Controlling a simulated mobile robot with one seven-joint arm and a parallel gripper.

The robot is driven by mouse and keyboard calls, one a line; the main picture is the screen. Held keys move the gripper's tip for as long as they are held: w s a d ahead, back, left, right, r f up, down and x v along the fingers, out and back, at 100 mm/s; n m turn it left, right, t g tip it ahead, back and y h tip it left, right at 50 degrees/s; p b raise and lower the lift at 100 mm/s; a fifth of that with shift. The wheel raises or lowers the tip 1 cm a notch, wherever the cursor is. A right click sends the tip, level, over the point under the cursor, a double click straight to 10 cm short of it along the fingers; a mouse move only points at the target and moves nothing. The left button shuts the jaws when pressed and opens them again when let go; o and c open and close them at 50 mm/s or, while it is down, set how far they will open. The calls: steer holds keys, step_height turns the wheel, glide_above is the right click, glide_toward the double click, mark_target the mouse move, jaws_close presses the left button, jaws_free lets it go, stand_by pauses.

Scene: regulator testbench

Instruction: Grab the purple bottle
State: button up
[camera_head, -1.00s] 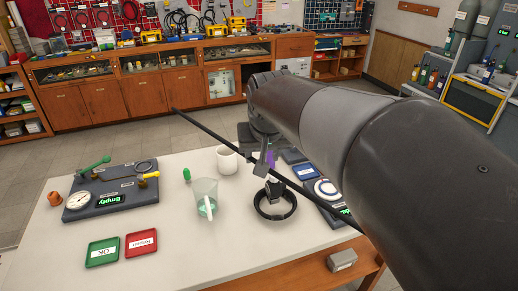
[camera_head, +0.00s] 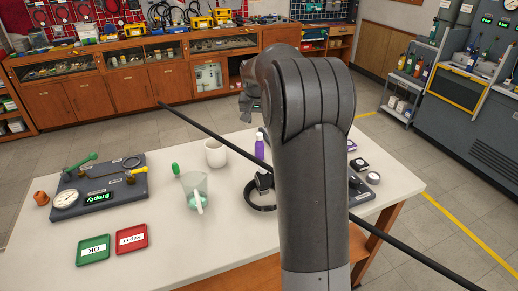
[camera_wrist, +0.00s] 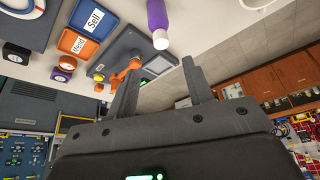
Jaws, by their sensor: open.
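The purple bottle (camera_head: 260,150) stands upright on the white table in the head view, right of a white mug and left of my arm. Its light cap is at the top. In the wrist view the purple bottle (camera_wrist: 157,14) shows at the top edge, upside down and cut off by the frame. My gripper (camera_wrist: 158,66) is open and empty, with its fingers pointing towards the bottle's side of the picture. The bottle is beyond the fingertips, not between them. In the head view my arm hides most of the gripper.
A white mug (camera_head: 215,153), a clear jug (camera_head: 194,188) and a black ring-shaped object (camera_head: 250,196) stand near the bottle. A green tray (camera_head: 93,250) and a red tray (camera_head: 132,239) lie at the front left. A gauge board (camera_head: 98,188) lies at the left.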

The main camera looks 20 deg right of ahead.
mark_target(260, 134)
steer(key=x, duration=1)
steer(key=shift+w+f, duration=0.2)
steer(key=shift+f, duration=0.1)
jaws_close()
